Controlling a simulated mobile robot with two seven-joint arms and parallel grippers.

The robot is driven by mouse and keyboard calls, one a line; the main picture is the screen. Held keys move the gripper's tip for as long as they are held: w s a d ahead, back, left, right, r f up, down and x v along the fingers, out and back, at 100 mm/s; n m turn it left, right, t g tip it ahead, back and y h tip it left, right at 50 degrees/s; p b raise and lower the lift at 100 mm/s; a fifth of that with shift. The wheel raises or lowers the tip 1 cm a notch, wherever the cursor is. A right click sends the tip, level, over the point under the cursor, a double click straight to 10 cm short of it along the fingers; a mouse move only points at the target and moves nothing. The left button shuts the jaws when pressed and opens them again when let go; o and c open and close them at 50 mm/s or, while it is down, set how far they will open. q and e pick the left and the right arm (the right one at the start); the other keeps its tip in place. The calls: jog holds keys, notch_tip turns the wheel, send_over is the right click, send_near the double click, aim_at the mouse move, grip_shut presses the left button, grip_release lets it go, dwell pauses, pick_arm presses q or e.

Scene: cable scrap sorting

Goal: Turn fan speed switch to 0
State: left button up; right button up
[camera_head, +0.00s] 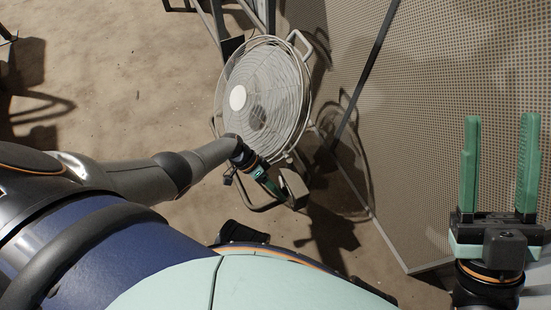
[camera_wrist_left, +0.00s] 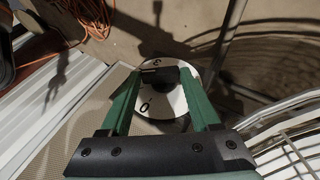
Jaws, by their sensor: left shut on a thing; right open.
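The fan (camera_head: 263,95) has a round wire cage and stands on the floor in the head view. Its switch box (camera_head: 294,189) is at the lower right of the cage. In the left wrist view the round pale speed dial (camera_wrist_left: 170,100) shows a 0 and a 3, with other marks hidden. My left gripper (camera_head: 272,187) is at the switch box. My right gripper (camera_head: 501,118) is open and empty at the right.
A mesh panel (camera_head: 450,90) with a dark frame stands right of the fan. In the left wrist view an orange cable (camera_wrist_left: 95,20) lies at the upper left, and the fan's wire cage (camera_wrist_left: 285,145) is close at the lower right. Sandy floor (camera_head: 120,70) is open left of the fan.

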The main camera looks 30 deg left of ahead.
pick_arm(q)
jog(key=shift+s+f, duration=0.1)
jog(key=shift+s, duration=0.1)
dwell(0.3)
jog(key=o, duration=1.4)
jog(key=shift+c, duration=0.2)
jog(key=shift+w, duration=0.1)
jog(key=p+v, duration=0.5)
jog(key=v, duration=0.7)
jog(key=shift+a+r+p, duration=0.15)
jog(key=shift+r+p, duration=0.05)
jog(key=shift+p, duration=0.15)
pick_arm(e)
notch_tip(320, 180, up, 6)
jog(key=shift+s+d+r+m, duration=0.2)
jog(key=shift+d+r+m, duration=0.05)
jog(key=shift+d+m, duration=0.1)
pick_arm(q)
jog(key=shift+w, duration=0.1)
